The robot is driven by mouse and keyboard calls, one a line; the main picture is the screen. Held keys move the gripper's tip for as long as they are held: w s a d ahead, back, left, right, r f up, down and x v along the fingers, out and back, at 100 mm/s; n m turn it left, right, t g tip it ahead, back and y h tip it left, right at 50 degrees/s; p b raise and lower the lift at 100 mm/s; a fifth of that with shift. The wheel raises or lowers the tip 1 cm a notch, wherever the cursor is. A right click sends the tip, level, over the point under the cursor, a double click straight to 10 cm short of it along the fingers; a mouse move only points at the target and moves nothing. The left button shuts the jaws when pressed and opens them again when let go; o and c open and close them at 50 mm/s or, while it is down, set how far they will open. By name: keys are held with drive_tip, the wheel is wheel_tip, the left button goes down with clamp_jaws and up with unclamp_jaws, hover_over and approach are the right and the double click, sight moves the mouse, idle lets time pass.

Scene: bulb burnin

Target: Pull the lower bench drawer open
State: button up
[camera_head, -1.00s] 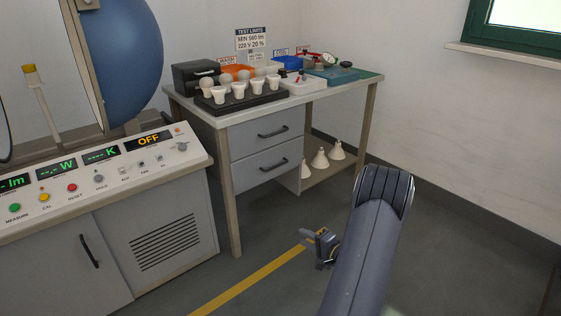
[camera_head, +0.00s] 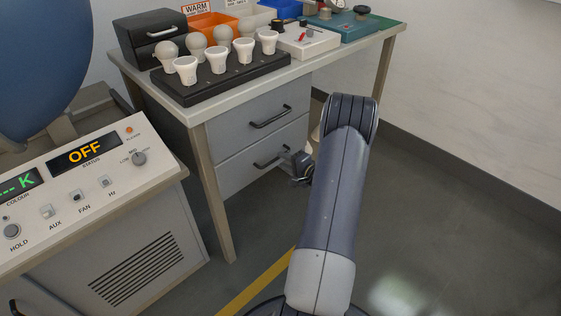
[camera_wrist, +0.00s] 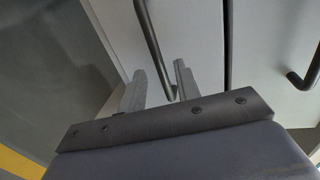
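The lower bench drawer (camera_head: 237,174) is a grey front under the bench top, and it looks shut. Its dark bar handle (camera_head: 266,161) has its right end close to my gripper (camera_head: 301,166). In the wrist view the lower handle (camera_wrist: 150,38) runs down between the two fingers of my gripper (camera_wrist: 160,70). The fingers are apart, with a gap on both sides of the bar. I cannot tell how deep the bar sits between them. The upper drawer (camera_head: 232,127) is shut above, and its handle (camera_wrist: 304,80) shows at the right of the wrist view.
The bench top (camera_head: 203,109) carries a black rack (camera_head: 222,83) of bulbs, a black box (camera_head: 148,38) and trays. A control console (camera_head: 84,195) stands at the left. A bench leg (camera_head: 219,215) stands left of the drawers. Floor in front of the drawers is clear.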

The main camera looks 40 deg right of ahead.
drive_tip(key=shift+x, duration=1.25)
drive_tip(key=shift+c, duration=0.4)
clamp_jaws()
